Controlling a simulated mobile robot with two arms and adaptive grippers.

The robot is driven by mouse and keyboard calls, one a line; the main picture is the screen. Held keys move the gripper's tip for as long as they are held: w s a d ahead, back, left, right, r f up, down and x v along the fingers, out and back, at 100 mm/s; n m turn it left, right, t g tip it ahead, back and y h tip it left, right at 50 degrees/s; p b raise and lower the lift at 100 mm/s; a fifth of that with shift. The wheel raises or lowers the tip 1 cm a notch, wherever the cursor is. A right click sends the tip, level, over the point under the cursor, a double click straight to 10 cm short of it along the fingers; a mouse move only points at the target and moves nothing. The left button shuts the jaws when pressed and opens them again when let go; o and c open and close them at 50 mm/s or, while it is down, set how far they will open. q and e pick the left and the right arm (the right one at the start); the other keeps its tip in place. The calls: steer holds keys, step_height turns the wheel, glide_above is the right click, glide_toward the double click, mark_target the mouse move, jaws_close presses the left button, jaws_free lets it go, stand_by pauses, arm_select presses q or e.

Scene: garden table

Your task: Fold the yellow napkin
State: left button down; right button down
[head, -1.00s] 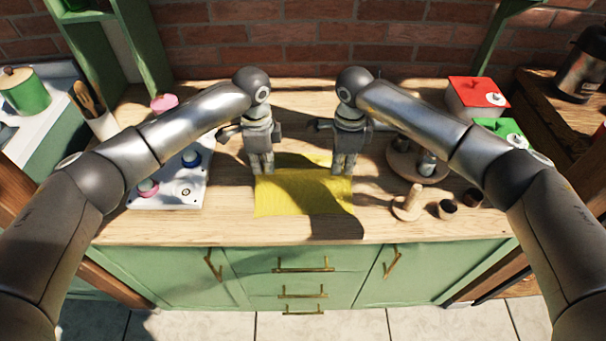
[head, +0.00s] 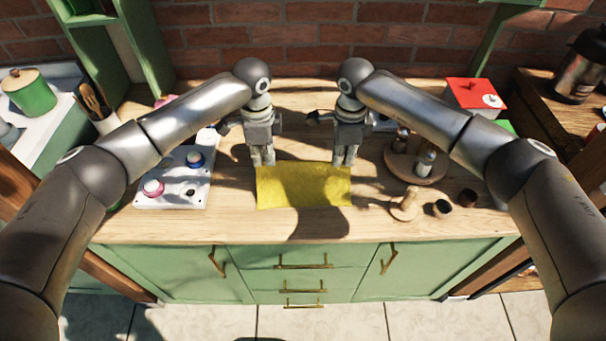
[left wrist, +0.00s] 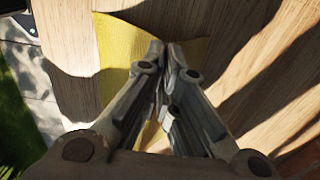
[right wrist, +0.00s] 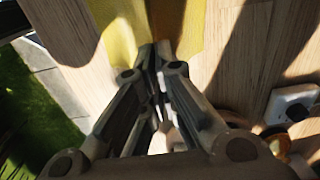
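The yellow napkin (head: 300,188) lies on the wooden counter near its front edge, as a wide band with a shadow across its near part. My left gripper (head: 263,164) points down at its far left corner, and my right gripper (head: 344,164) at its far right corner. In the left wrist view the fingertips (left wrist: 164,46) are together on the napkin (left wrist: 120,42). In the right wrist view the fingertips (right wrist: 155,50) are also together on the napkin (right wrist: 118,25). The fingers partly hide the pinched cloth.
A white panel with coloured knobs (head: 180,185) lies to the left. A round wooden stand (head: 415,170), a wooden peg piece (head: 405,205) and small dark cups (head: 442,208) are to the right. A red-lidded box (head: 475,97) stands at the back right. Bare counter (head: 225,225) surrounds the napkin.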

step_height(320, 180, up, 8)
steer(key=p, duration=0.7)
steer(key=shift+r, duration=0.2)
steer(key=shift+w+f+b, duration=0.15)
steer(key=shift+w+b, duration=0.05)
steer(key=shift+b, duration=0.1)
